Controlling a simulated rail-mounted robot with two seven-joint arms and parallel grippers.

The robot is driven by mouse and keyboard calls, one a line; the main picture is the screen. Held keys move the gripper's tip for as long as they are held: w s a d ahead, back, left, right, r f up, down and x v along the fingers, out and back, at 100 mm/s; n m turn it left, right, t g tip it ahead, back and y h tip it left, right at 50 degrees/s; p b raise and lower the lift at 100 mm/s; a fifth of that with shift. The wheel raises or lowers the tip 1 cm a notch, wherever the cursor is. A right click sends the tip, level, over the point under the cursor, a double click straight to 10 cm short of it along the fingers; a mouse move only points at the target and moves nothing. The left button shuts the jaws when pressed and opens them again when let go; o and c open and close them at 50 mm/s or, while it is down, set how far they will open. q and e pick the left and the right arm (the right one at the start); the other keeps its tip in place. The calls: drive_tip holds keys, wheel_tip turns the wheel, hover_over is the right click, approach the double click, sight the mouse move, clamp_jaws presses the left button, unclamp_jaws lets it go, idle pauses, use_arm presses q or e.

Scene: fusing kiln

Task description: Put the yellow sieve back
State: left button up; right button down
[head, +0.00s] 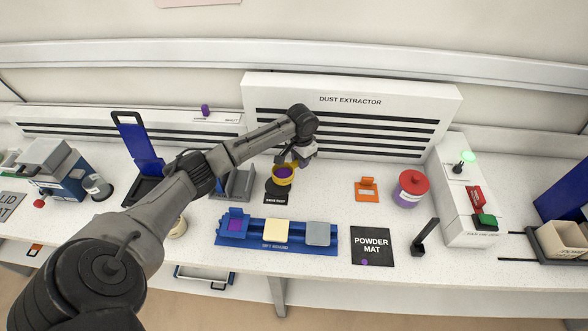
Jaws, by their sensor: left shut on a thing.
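The yellow sieve (284,182) is a small round cup with purple inside. My left gripper (289,164) comes down from behind and above it and is shut on it. The sieve is at the dark sieve rest (272,195), with its lower part just over the rest's round top. I cannot tell whether it touches the rest or hangs slightly above it. The fingertips are small and partly hidden by the wrist. My right gripper is not in view.
The blue sift board (275,247) with several coloured squares lies in front. The black powder mat (372,246) has a purple spot. An orange stand (366,188) and a red-lidded purple jar (409,189) stand right. The dust extractor (350,118) rises behind.

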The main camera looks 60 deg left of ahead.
sight(295, 168)
use_arm(q)
drive_tip(key=shift+s+a+f, duration=0.55)
drive_tip(key=shift+a+f, duration=0.15)
drive_tip(key=shift+a, duration=0.2)
drive_tip(key=shift+f+b, duration=0.3)
drive_tip(key=shift+f, duration=1.6)
drive_tip(key=shift+f, duration=0.1)
drive_tip(key=o, duration=0.9)
drive_tip(key=shift+f, duration=0.1)
drive_tip(key=shift+c, duration=0.2)
wheel_tip(295, 168, up, 12)
drive_tip(key=p, duration=0.1)
drive_tip(key=shift+r, duration=0.2)
